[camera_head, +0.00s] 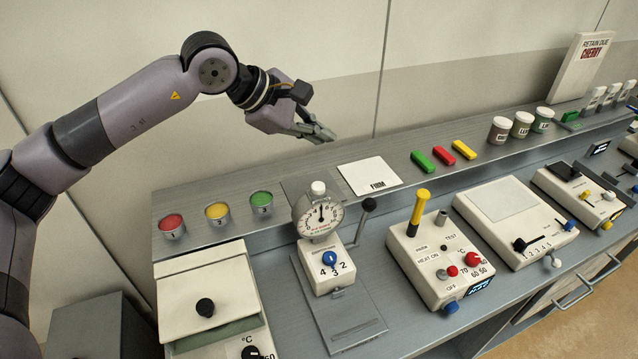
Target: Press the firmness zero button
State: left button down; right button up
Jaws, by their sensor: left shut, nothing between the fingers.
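The firmness tester stands near the middle of the bench, with a round dial gauge (320,216) on top. A small white cap (318,187) sits above the dial. I cannot read a zero label on any button. My left gripper (327,135) is shut and empty, up behind the tester near the wall, apart from it. My right gripper is not in view.
Numbered cups (217,214) stand left of the dial. Colored bars (443,156) lie to the right. A heater box with a yellow-handled tool (419,206) stands right of the tester.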

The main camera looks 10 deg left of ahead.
pick_arm(q)
jog(key=f, duration=0.1)
jog(key=b, duration=0.4)
send_over(319, 188)
notch_tip(319, 188, down, 7)
jog(key=shift+w+f, duration=0.1)
jog(key=shift+f, duration=0.35)
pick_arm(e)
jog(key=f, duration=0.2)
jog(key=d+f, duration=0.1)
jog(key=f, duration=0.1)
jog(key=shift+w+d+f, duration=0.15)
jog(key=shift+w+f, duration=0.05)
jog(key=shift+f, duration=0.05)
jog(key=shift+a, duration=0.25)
pick_arm(q)
jog(key=shift+f+b, duration=0.4)
jog(key=shift+b, duration=0.6)
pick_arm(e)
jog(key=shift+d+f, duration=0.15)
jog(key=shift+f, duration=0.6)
